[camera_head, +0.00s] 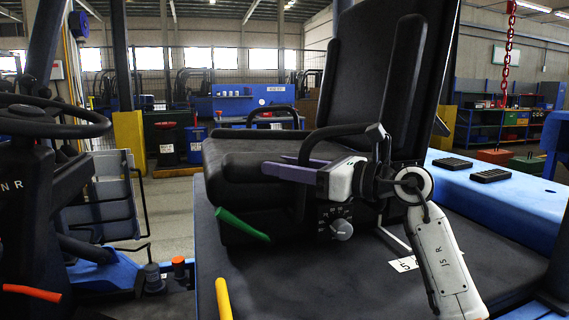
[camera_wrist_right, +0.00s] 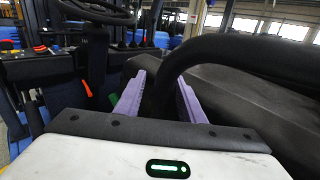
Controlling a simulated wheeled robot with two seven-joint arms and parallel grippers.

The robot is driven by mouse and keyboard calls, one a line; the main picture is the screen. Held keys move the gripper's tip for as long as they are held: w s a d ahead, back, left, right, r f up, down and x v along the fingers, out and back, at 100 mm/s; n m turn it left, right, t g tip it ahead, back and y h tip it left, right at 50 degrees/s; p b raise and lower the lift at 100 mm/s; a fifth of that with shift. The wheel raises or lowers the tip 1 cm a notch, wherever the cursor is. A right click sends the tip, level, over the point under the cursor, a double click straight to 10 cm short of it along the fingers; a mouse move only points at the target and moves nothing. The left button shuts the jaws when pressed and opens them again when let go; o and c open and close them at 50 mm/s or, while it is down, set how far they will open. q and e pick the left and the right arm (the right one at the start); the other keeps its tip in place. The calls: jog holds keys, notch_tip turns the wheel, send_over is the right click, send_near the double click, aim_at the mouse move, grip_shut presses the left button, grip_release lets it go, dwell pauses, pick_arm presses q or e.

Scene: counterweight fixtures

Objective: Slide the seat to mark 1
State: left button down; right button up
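The black seat (camera_head: 235,165) stands on a dark deck, with its tall backrest (camera_head: 375,75) behind. A black bar loop (camera_head: 345,131) stands at the seat's side, and it also shows in the right wrist view (camera_wrist_right: 245,48). My right gripper (camera_head: 290,170) has purple fingers on both sides of the bar; they look apart, with a small gap beside it in the right wrist view (camera_wrist_right: 162,85). Contact is unclear. A green lever (camera_head: 242,225) sticks out at the seat's lower front. No mark 1 is readable. My left gripper is out of view.
A steering wheel (camera_head: 50,118) and console stand at left. A yellow lever (camera_head: 223,299) and an orange lever (camera_head: 32,293) are in front. A dial knob (camera_head: 341,229) sits below my right gripper. A white tag (camera_head: 404,264) lies on the deck. A red chain (camera_head: 508,50) hangs at right.

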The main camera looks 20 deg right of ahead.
grip_shut()
pick_arm(q)
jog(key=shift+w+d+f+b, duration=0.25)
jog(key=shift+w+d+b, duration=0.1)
jog(key=shift+b, duration=0.4)
pick_arm(e)
jog(key=d, duration=1.1)
jog(key=shift+w, duration=0.25)
jog(key=shift+f, duration=0.1)
grip_release()
jog(key=shift+d, duration=0.15)
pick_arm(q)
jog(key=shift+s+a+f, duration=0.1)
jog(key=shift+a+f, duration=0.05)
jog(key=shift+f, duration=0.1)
